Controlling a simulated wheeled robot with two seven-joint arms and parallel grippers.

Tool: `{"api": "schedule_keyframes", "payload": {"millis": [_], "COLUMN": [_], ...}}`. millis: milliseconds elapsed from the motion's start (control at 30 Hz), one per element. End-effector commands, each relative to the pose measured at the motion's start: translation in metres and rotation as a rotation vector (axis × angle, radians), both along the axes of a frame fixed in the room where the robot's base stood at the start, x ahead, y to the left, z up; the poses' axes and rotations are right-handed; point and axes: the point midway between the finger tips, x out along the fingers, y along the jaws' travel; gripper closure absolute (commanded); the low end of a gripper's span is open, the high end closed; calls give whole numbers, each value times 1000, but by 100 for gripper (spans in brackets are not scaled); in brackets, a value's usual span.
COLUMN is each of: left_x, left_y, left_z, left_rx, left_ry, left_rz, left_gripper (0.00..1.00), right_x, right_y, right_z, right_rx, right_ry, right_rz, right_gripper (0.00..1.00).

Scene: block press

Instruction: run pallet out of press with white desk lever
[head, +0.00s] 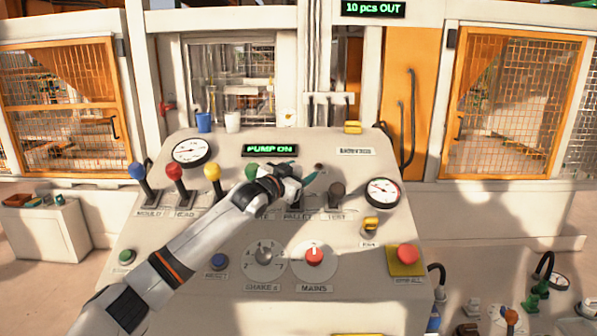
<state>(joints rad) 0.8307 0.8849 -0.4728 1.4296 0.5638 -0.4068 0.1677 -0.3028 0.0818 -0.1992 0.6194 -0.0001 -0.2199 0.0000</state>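The sloped control desk (190,235) carries a row of levers with coloured knobs: blue (137,171), red (174,171), yellow (212,171), green (252,171) and a dark one (337,188) over the TEST label. My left gripper (303,182) is over the row at the PALLET label (298,216), between the green and dark levers. Whether the fingers are apart or closed on the lever cannot be told. My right gripper is not in view.
A desk display (270,150) reads PUMP ON; an upper sign (373,9) reads 10 pcs OUT. Below the levers are a dial knob (265,255), the red MAINS knob (314,256) and a red stop button (408,255). Two cups (232,122) stand on the desk's back edge.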

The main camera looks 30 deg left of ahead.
Motion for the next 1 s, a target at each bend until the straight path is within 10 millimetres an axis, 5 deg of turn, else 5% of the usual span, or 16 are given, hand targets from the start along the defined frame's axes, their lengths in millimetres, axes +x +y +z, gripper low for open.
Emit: {"api": "schedule_keyframes", "payload": {"millis": [267, 700, 1000], "left_x": [-7, -91, -118], "left_y": [0, 2, 3], "left_z": [-1, -6, -2], "left_rx": [1, 5, -1], "left_ry": [-3, 0, 1], "left_rz": [-2, -2, -1], "left_gripper": [41, 41, 41], "right_x": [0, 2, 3], "right_y": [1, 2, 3], "right_z": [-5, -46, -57], "right_rx": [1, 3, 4], "right_ry": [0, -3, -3], "right_rz": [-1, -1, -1], "right_gripper": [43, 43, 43]}}
